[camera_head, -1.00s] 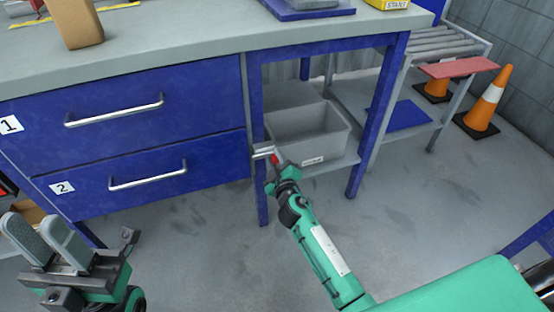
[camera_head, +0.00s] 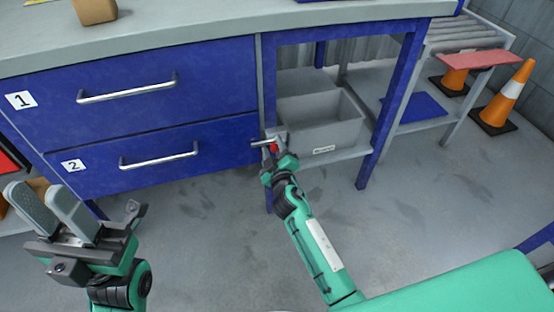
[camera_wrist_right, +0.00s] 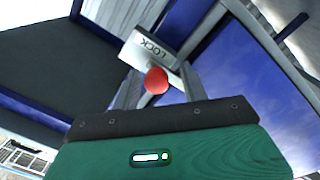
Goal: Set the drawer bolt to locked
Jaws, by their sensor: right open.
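The bolt (camera_head: 263,143) is a metal bar at the drawer unit's right edge, beside drawer 2 (camera_head: 110,165). Its red knob (camera_head: 275,147) also shows in the right wrist view (camera_wrist_right: 156,80), below a pale plate (camera_wrist_right: 143,52) lettered LOCK. My left gripper (camera_head: 42,197) is open and empty at the lower left, away from the drawers. I cannot tell the bolt's setting.
Drawer 1 (camera_head: 200,80) is shut above drawer 2, under the grey worktop (camera_head: 200,25). Orange cones (camera_head: 500,100) stand at the far right.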

